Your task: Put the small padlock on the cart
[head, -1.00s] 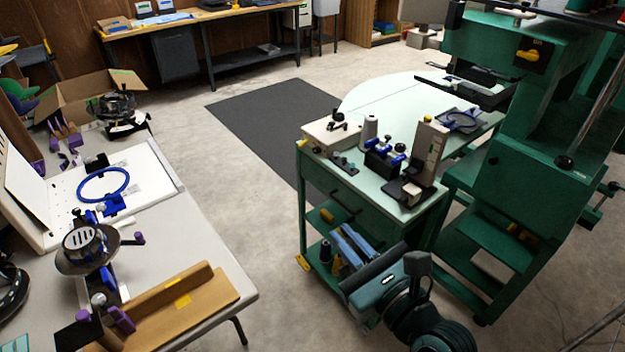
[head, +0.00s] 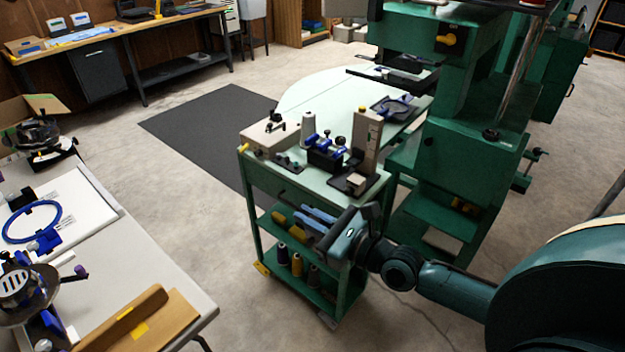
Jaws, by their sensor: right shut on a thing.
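The green cart (head: 257,172) stands in the middle, with a pale top and open lower shelves. My right gripper (head: 304,218) reaches in from the right, with its bluish fingers pointing left in front of the cart's side, below the level of its top. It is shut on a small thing. A yellowish patch shows at the fingertips, but I cannot tell whether it is the padlock or something on the shelf behind. I cannot make out the small padlock elsewhere. My left gripper is out of view.
The cart top holds a white box (head: 268,134), a grey cone (head: 308,124), a dark block with blue knobs (head: 325,154) and a tall upright device (head: 366,140). A green machine (head: 455,150) stands right of the cart. A table (head: 150,270) is at left; floor between is clear.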

